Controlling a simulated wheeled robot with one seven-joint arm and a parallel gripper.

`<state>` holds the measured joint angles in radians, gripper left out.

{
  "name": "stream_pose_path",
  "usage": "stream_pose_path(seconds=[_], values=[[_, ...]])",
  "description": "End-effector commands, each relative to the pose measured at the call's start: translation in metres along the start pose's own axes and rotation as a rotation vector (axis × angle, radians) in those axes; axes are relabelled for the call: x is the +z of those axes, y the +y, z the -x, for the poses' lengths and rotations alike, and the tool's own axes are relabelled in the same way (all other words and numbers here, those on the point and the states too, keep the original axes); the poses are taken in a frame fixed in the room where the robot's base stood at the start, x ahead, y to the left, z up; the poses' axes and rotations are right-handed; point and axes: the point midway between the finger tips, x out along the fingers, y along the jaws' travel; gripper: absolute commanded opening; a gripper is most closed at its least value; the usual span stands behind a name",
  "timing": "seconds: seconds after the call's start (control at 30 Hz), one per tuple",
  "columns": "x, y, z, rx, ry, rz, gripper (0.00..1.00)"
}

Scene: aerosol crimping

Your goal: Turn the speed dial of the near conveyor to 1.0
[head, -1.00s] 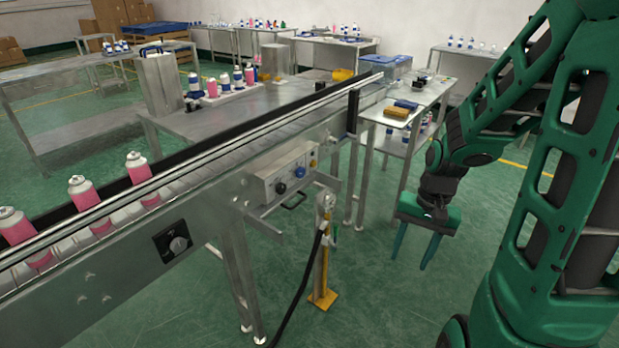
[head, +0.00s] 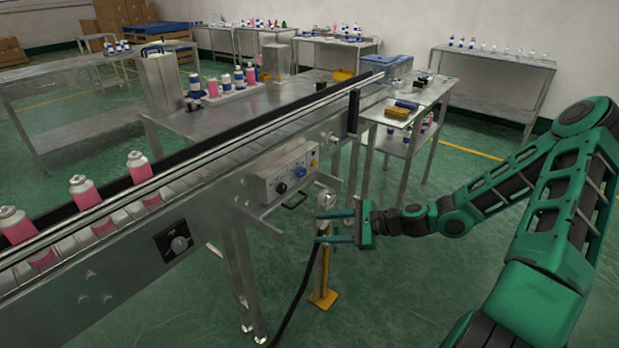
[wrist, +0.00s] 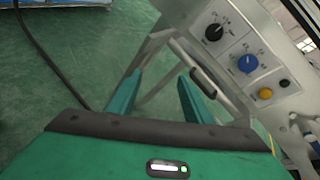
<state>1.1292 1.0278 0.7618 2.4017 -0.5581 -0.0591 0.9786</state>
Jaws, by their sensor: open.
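The near conveyor (head: 130,262) runs diagonally across the left of the head view. A control box (head: 283,180) on its side carries a black knob (head: 281,188) and a blue knob (head: 299,172). In the wrist view the black knob (wrist: 213,32) and blue knob (wrist: 248,63) have printed scales, too small to read. Another dial (head: 179,244) sits on a black plate lower on the conveyor; which dial sets speed is unclear. My gripper (head: 318,227) is open and empty, right of and below the box, apart from it. Its fingers also show in the wrist view (wrist: 160,85).
A handle bar (wrist: 196,68) projects below the box. A yellow-based post (head: 323,297) with a black hose stands by the fingers. Pink cans (head: 84,193) ride on the conveyor. A side table (head: 420,100) stands behind; floor at right is clear.

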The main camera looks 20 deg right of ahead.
Motion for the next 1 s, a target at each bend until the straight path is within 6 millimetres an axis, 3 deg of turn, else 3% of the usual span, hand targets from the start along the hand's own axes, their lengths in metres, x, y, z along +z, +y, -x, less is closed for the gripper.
stream_pose_path(seconds=[0.2, 0.4, 0.63, 1.0], values=[[0.013, -0.070, 0.012, -0.272, -0.159, -0.244, 0.46], [0.015, -0.108, 0.031, -0.411, -0.244, -0.368, 0.46], [0.018, -0.121, 0.027, -0.440, -0.266, -0.397, 0.46], [0.028, -0.149, -0.028, -0.438, -0.265, -0.394, 0.46]])
